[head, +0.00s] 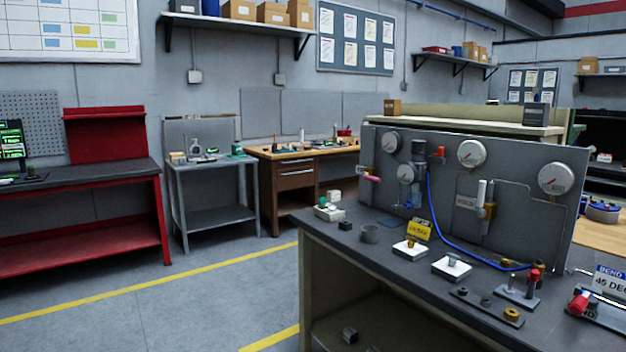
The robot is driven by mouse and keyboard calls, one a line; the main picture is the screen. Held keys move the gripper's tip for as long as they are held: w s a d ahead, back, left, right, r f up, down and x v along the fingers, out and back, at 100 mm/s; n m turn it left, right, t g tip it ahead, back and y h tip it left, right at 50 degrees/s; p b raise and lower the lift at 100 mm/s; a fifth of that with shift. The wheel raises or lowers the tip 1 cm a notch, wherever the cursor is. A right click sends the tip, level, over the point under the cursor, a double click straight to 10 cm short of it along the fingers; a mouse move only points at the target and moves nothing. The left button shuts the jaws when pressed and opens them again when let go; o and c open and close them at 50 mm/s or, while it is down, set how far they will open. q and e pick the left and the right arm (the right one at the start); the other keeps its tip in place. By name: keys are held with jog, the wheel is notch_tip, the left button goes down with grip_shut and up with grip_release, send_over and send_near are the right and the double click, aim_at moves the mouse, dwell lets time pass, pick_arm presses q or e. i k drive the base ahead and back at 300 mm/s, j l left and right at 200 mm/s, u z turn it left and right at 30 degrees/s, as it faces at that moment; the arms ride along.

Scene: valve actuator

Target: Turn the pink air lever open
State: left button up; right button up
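The pink air lever (371,178) is on the left part of the grey upright valve panel (520,222). Neither of my grippers is in the head view.
The panel stands on a dark workbench (345,246). A blue hose (436,222), a yellow sign (418,230) and several small parts are in front of it. Open floor (215,295) lies left of the bench. A red bench (85,230) stands far left.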

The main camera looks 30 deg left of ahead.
aim_at(370, 178)
jog(key=u, duration=0.65)
jog(key=i+j+z, duration=0.15)
jog(key=z, duration=0.25)
jog(key=i+j+z, duration=0.2)
jog(key=z, duration=0.25)
jog(key=i+j+z, duration=0.1)
jog(key=j, duration=0.25)
jog(key=i+j, duration=0.2)
jog(key=j, duration=0.2)
jog(key=i+j+z, duration=0.15)
jog(key=j, duration=0.2)
jog(key=i+j+z, duration=0.1)
jog(key=j, duration=0.3)
jog(key=i, duration=0.05)
